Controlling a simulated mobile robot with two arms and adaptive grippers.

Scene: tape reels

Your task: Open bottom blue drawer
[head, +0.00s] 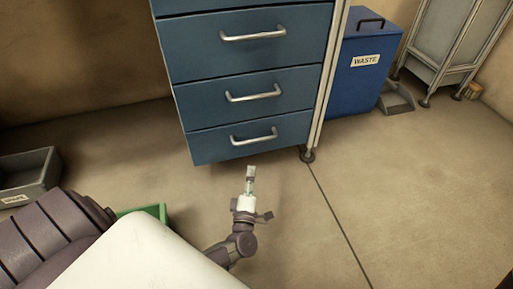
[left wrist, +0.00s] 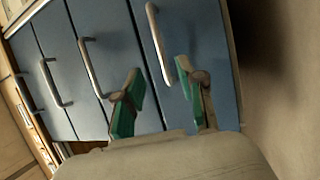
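The bottom blue drawer (head: 207,150) is shut, flush with the drawers above. Its silver handle (head: 254,138) runs across its front. My left gripper (head: 250,176) is in front of and below this handle in the head view, apart from the drawer. In the left wrist view the cabinet appears turned sideways, with the bottom drawer (left wrist: 205,45) at the right and its handle (left wrist: 157,45) upright in the picture. The left gripper's green-padded fingers (left wrist: 158,97) are spread, with nothing between them. The handle's lower end shows between the fingertips. My right gripper is not in view.
More shut blue drawers (head: 207,102) with silver handles are above. A blue waste bin (head: 350,92) and a grey dustpan (head: 397,97) stand right of the cabinet. A grey bin (head: 30,180) and a green bin (head: 155,211) are at left. Floor before the drawers is clear.

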